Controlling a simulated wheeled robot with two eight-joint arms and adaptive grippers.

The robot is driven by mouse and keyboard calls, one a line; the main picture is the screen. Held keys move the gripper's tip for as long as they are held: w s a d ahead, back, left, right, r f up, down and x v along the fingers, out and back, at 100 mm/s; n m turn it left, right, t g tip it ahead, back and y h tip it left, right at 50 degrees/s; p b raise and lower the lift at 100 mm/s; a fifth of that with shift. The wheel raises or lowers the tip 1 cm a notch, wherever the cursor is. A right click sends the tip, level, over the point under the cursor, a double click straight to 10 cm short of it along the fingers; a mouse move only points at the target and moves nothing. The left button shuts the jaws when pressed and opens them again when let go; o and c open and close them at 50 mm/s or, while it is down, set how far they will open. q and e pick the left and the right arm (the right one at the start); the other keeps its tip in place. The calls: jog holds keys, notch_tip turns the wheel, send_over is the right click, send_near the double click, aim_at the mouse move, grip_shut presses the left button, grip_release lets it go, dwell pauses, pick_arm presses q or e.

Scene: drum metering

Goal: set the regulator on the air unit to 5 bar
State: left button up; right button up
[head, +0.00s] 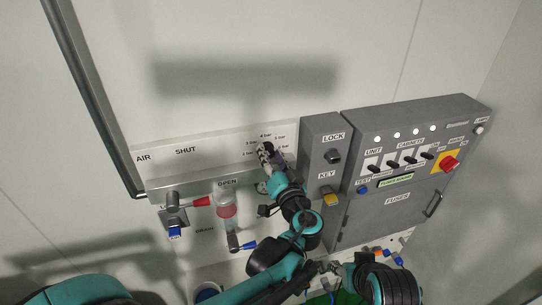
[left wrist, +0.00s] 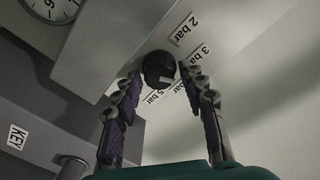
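The regulator knob (left wrist: 158,69) is black and round with a small pale mark on its face. It sits on the light panel of the air unit (head: 165,165), among labels; 2 bar (left wrist: 187,29) and 3 bar read clearly, others are partly hidden. My left gripper (left wrist: 160,73) has its two fingers on either side of the knob, with narrow gaps showing. In the head view my left gripper (head: 267,155) covers the knob. My right gripper (head: 330,268) is small and low in the head view, and its fingers are unclear.
A pressure gauge (left wrist: 50,8) is cut off at the wrist view's upper left. A red-handled valve (head: 200,202), a clear bowl (head: 226,216) and a blue-handled drain valve (head: 248,245) lie left of my left arm. The grey lock box (head: 321,135) and fuse cabinet (head: 385,215) stand right.

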pick_arm(q)
jog(key=shift+s, duration=0.1)
jog(key=v, duration=1.2)
